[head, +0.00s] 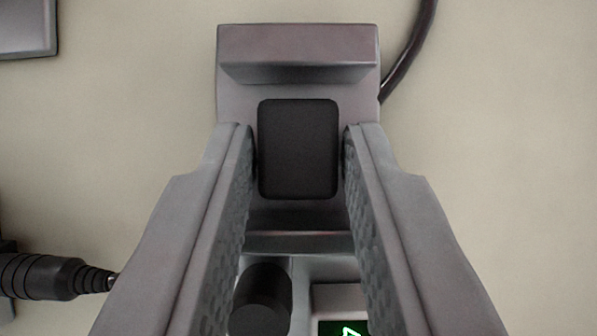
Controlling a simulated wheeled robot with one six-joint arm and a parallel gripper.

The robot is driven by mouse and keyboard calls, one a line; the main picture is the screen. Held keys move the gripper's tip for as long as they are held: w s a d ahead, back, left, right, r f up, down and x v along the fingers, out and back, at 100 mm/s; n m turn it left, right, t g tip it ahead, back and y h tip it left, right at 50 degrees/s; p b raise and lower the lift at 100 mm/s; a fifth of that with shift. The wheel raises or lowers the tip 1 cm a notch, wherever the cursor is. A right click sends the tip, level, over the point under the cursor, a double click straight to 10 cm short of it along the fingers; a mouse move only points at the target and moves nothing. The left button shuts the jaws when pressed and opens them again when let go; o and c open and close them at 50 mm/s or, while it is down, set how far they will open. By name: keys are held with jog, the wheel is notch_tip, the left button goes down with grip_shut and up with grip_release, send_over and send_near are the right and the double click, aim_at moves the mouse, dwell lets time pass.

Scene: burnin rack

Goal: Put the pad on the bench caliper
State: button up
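A black rectangular pad (298,150) with rounded corners is between the two fingertips of my gripper (298,155) in the head view. My fingers are closed in on its left and right sides, with dark fingertip faces at its edges. The grey bench caliper (298,45) is below and around the pad in the picture. Its raised far block is beyond the pad, and a lower crossbar (298,243) is nearer me. The pad overlaps the bed between them. I cannot tell whether it touches the bed. My fingers hide parts of the caliper's sides.
A black knob (262,300) and a small display with a green mark (343,327) are at the near end, between my fingers. A black cable (412,45) runs at the upper right. A black connector (50,276) lies at left. A grey object (25,28) is at the upper left.

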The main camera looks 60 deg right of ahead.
jog(key=shift+o, duration=1.1)
jog(key=shift+r, duration=0.2)
jog(key=v, duration=1.2)
